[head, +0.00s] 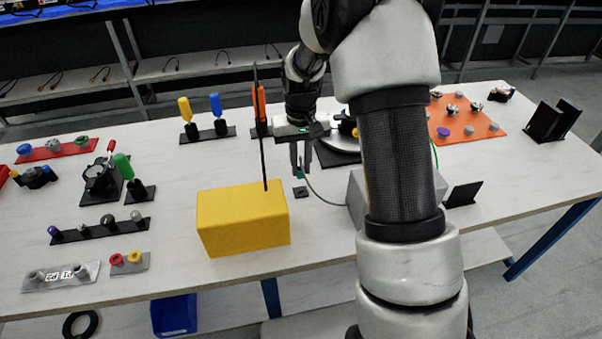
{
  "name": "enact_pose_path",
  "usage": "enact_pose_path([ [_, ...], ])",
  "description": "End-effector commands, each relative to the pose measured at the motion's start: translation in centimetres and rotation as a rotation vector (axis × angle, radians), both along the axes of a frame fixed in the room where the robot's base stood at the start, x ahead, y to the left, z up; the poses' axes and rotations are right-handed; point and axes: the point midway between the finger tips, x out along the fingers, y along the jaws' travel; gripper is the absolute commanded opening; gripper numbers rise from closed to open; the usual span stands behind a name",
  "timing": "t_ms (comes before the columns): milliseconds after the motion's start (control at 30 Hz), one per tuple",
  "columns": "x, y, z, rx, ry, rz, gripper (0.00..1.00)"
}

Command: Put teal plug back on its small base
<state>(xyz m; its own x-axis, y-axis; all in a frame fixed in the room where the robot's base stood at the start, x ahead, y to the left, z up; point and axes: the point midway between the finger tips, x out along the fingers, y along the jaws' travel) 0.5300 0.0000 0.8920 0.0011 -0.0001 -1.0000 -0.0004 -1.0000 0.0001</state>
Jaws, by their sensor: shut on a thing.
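My gripper (300,168) points down near the middle of the table and is shut on the teal plug (300,175). Only a small teal part of the plug shows at the fingertips. A small dark base (301,192) lies on the table just below the plug in the picture. The plug appears to be above the base and apart from it, but the exact height is hard to tell. A thin grey cable (322,197) curves from near the plug toward a grey box (357,195), partly hidden by my arm.
An orange board (462,118) lies at the right. Bare table (310,235) shows in front of the base.

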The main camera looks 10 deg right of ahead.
Motion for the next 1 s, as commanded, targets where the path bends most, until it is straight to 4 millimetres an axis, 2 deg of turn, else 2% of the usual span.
enact_pose_path([
  [167, 0.0, 0.0, -0.8, 0.000, 0.001, 0.000, 0.00],
  [700, -0.1, 0.0, -5.3, 0.000, 0.001, 0.000, 0.00],
  [1000, -0.1, 0.0, -5.7, 0.000, 0.002, 0.000, 0.00],
])
